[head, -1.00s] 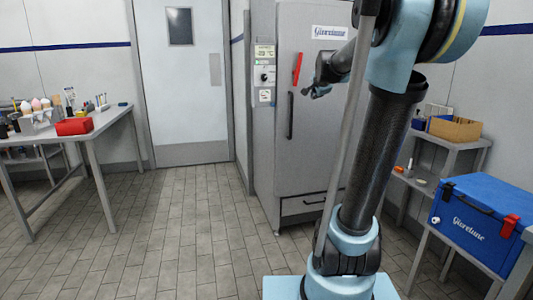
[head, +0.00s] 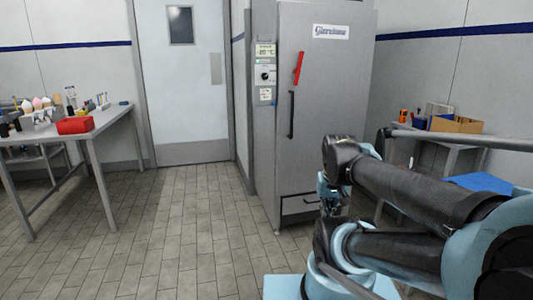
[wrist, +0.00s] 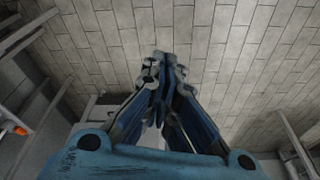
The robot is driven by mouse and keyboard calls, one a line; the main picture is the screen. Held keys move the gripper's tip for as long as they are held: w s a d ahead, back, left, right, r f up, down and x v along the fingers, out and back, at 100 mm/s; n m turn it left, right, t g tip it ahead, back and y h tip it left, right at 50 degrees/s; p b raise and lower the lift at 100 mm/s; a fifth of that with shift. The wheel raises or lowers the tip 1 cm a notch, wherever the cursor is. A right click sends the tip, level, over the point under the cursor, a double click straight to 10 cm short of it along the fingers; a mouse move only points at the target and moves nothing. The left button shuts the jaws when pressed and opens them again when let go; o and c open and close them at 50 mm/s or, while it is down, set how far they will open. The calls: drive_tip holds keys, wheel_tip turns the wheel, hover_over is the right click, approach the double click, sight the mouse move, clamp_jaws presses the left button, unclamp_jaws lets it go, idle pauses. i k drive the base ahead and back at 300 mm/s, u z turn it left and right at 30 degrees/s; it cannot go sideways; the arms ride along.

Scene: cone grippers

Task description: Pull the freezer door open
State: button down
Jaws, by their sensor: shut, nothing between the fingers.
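The freezer (head: 330,150) is a tall grey cabinet in the middle of the head view. Its door (head: 325,80) looks shut, with a long black vertical handle (head: 291,114) near its left edge and a red lever (head: 299,68) above it. My gripper (head: 330,208) is low in front of the freezer's lower right part, apart from the handle and below it. In the wrist view my gripper's blue fingers (wrist: 161,62) come together at the tips over the tiled floor, with nothing between them. The handle is not seen in the wrist view.
A control panel (head: 265,75) is left of the door. A side table (head: 85,124) with a red box (head: 74,126) stands at left. A shelf with a cardboard box (head: 456,125) and a blue cooler (head: 480,183) is at right. The floor (head: 190,230) at left is clear.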

sight(331, 95)
drive_tip(key=k, duration=1.3)
drive_tip(key=u, duration=0.4)
drive_tip(key=i, duration=1.8)
drive_tip(key=z, duration=0.5)
